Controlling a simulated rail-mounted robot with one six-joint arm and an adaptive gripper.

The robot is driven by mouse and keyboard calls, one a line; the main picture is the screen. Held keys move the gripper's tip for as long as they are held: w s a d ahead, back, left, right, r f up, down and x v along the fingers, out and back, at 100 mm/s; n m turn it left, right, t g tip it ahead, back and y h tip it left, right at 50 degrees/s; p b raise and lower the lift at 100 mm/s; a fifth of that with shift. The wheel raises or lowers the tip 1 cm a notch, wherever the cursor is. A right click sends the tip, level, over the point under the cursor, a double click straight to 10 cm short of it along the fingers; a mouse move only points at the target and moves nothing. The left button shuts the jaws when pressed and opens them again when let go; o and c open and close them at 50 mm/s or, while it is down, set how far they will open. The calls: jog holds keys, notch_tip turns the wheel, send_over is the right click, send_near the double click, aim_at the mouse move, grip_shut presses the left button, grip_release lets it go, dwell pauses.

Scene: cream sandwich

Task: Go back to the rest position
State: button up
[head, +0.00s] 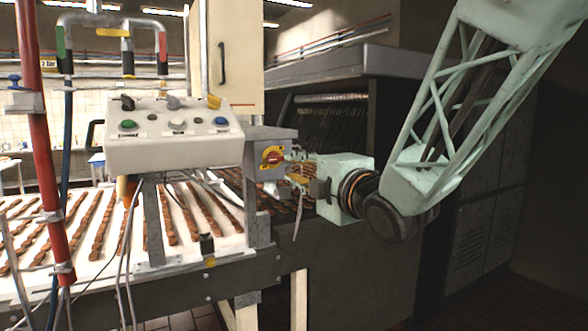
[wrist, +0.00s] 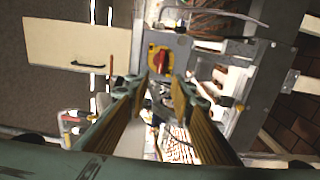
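My gripper (head: 289,168) is at the end of my pale green arm, directly in front of the grey switch box at the conveyor's side. In the wrist view, its two yellow-lined fingers (wrist: 158,90) are spread apart with nothing held between them. The red rotary switch on its yellow plate (head: 272,156) faces the gripper. In the wrist view the red switch (wrist: 160,60) shows just beyond and between the fingertips, its handle roughly upright in that picture. The fingertips look clear of it, but the exact gap cannot be told.
A cream control panel (head: 175,138) with knobs and buttons stands left of the switch box. The conveyor (head: 60,222) carries rows of brown biscuits. A dark oven-like machine (head: 370,75) stands behind my arm. Loose cables hang near the gripper. The floor at right looks free.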

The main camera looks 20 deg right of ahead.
dwell(0.3)
jog(key=s+d+f+m+g+h, duration=0.4)
jog(key=s+f+m, duration=0.1)
jog(key=s+m, duration=0.3)
jog(key=s+a+f+m+g, duration=0.1)
jog(key=s+f+m+g, duration=0.2)
jog(key=s, duration=0.9)
jog(key=s+a+f+m+g, duration=0.2)
jog(key=s+f+m+g, duration=0.1)
jog(key=s, duration=1)
jog(key=s+a+f+m+g, duration=0.2)
jog(key=s+f+m, duration=0.3)
jog(key=s, duration=0.7)
jog(key=shift+s+a+f+m+g+p, duration=0.15)
jog(key=shift+s+f+m+g+p, duration=0.15)
jog(key=shift+m+g, duration=0.5)
jog(key=shift+w, duration=0.15)
